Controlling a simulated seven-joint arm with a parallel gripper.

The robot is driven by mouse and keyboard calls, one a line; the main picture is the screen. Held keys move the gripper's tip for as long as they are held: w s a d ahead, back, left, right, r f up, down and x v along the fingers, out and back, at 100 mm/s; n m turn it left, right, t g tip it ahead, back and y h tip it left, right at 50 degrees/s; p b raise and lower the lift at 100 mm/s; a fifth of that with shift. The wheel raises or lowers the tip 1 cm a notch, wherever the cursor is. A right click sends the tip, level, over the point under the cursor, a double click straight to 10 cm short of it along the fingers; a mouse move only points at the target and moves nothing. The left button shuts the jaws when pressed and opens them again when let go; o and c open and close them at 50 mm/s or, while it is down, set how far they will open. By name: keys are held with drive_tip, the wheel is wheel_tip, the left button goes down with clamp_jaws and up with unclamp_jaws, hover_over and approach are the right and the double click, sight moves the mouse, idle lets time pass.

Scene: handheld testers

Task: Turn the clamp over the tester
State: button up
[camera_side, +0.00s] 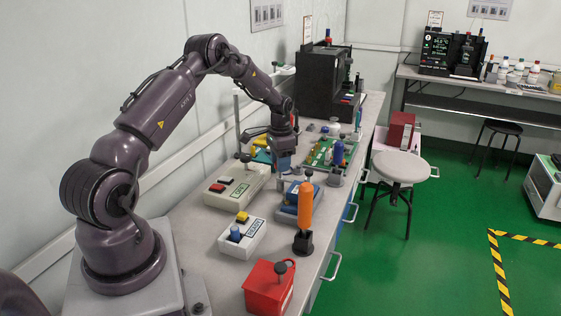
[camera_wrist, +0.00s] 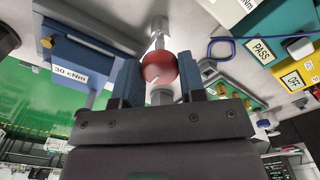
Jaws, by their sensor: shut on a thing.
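My gripper (camera_side: 284,164) is low over the bench, behind the blue tester (camera_side: 299,197). In the wrist view its two blue fingers stand either side of a red ball knob (camera_wrist: 160,67), and my gripper (camera_wrist: 159,78) is shut on it. The knob sits on a metal rod (camera_wrist: 158,36), which looks like the clamp's handle. The rod's far end and its joint are not clear. In the side view the knob is hidden by the gripper. The blue tester marked "30 cNm" (camera_wrist: 82,66) lies left of the fingers in the wrist view.
An orange screwdriver (camera_side: 305,207) stands upright in a black holder in front of the tester. Cream (camera_side: 238,186) and white (camera_side: 242,237) boxes, a red box (camera_side: 268,291) and a green circuit board (camera_side: 320,152) crowd the bench. A black instrument (camera_side: 322,88) stands behind.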

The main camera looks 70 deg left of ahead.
idle(0.4)
drive_tip(key=o, duration=0.9)
drive_tip(key=shift+r, duration=0.15)
wheel_tip(320, 180, up, 13)
drive_tip(key=shift+f, duration=0.15)
